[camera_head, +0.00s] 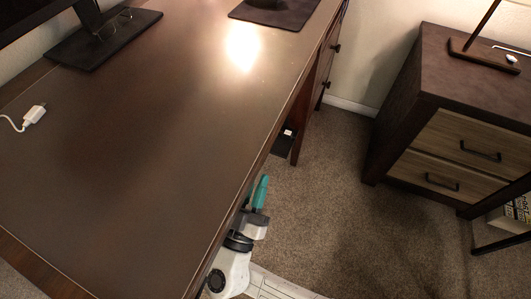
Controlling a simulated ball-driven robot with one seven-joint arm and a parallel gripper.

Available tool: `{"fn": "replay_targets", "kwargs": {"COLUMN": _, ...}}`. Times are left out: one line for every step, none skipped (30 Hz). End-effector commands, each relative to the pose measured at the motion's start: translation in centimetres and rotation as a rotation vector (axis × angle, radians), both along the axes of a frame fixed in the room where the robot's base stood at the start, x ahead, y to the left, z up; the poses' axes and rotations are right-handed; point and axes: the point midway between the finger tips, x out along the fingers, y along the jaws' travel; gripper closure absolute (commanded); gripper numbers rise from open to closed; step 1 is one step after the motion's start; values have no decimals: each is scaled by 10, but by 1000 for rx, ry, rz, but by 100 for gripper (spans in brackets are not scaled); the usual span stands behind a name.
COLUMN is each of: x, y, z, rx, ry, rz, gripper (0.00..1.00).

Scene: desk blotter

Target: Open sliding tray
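The dark brown desk (130,150) fills the left and middle of the head view. No sliding tray can be clearly made out; the space under the desk's front edge is mostly hidden by the desktop. My gripper (261,191), with teal fingertips, is beside the desk's front edge, below the level of the top. The desk edge partly covers it. Only one teal finger shows clearly, so I cannot tell its opening or whether it touches anything.
A monitor stand (105,38) and white plug (35,114) are on the desk's left part, a black mat (290,14) at its far end. Desk drawers with dark handles (337,48) are beyond. A two-drawer cabinet (455,150) stands right. Carpet (340,220) between is clear.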

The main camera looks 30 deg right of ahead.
Motion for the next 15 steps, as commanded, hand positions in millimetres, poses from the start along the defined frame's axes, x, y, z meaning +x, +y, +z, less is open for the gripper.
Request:
{"fn": "replay_targets", "kwargs": {"x": 3, "y": -3, "z": 2, "rx": 0, "ry": -3, "rz": 0, "gripper": 79}}
{"fn": "replay_targets", "kwargs": {"x": 5, "y": -5, "z": 4, "rx": 0, "ry": -4, "rz": 0, "gripper": 79}}
{"fn": "replay_targets", "kwargs": {"x": 8, "y": -10, "z": 6, "rx": 1, "ry": -4, "rz": -3, "gripper": 79}}
{"fn": "replay_targets", "kwargs": {"x": 10, "y": -13, "z": 7, "rx": 1, "ry": -4, "rz": -3, "gripper": 79}}
{"fn": "replay_targets", "kwargs": {"x": 13, "y": -16, "z": 9, "rx": 0, "ry": -3, "rz": -3, "gripper": 79}}
{"fn": "replay_targets", "kwargs": {"x": 17, "y": -21, "z": 11, "rx": 1, "ry": -2, "rz": -3, "gripper": 79}}
{"fn": "replay_targets", "kwargs": {"x": 20, "y": -24, "z": 13, "rx": 0, "ry": -3, "rz": -4, "gripper": 79}}
{"fn": "replay_targets", "kwargs": {"x": 23, "y": -27, "z": 15, "rx": 1, "ry": -4, "rz": -3, "gripper": 79}}
{"fn": "replay_targets", "kwargs": {"x": 26, "y": -32, "z": 17, "rx": 0, "ry": -3, "rz": -3, "gripper": 79}}
{"fn": "replay_targets", "kwargs": {"x": 29, "y": -35, "z": 19, "rx": 0, "ry": -3, "rz": -3, "gripper": 79}}
{"fn": "replay_targets", "kwargs": {"x": 31, "y": -38, "z": 20, "rx": 0, "ry": -2, "rz": -3, "gripper": 79}}
{"fn": "replay_targets", "kwargs": {"x": 34, "y": -41, "z": 22, "rx": 1, "ry": -2, "rz": -3, "gripper": 79}}
{"fn": "replay_targets", "kwargs": {"x": 36, "y": -43, "z": 23, "rx": 1, "ry": -2, "rz": -2, "gripper": 79}}
{"fn": "replay_targets", "kwargs": {"x": 38, "y": -45, "z": 24, "rx": 1, "ry": -2, "rz": -2, "gripper": 79}}
{"fn": "replay_targets", "kwargs": {"x": 39, "y": -47, "z": 25, "rx": 1, "ry": -2, "rz": -3, "gripper": 79}}
